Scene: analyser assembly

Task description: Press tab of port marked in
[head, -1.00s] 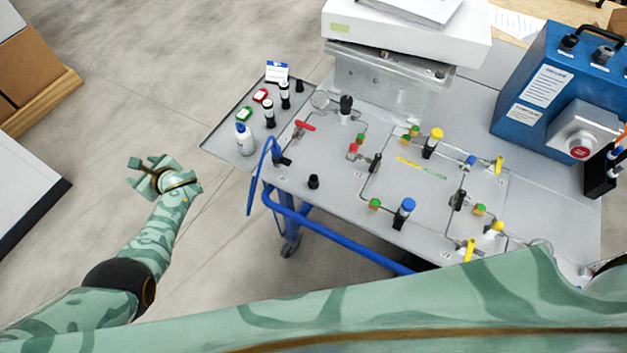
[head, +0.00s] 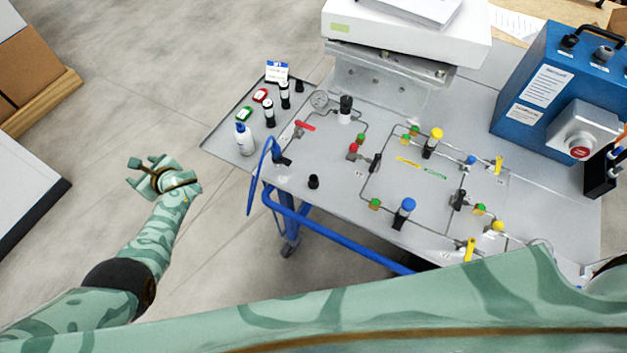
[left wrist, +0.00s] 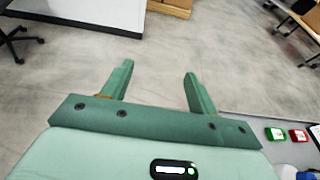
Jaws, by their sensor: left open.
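My left gripper (head: 146,170) is open and empty over the floor, left of the cart and apart from it. In the left wrist view its two green fingers (left wrist: 158,82) are spread with nothing between them. The assembly panel (head: 335,205) on the cart carries thin tubing with several ports and valves. Among them are a blue-capped part (head: 404,212), a yellow-capped part (head: 432,143), a red-handled valve (head: 305,126) and small green-and-orange fittings (head: 375,204). The port markings are too small to read, so I cannot tell which is marked in. My right gripper is not in view.
A side tray (head: 222,143) holds a white bottle (head: 244,139), dark vials and a green and a red item. A blue box (head: 540,85) stands right. Open floor surrounds my left gripper.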

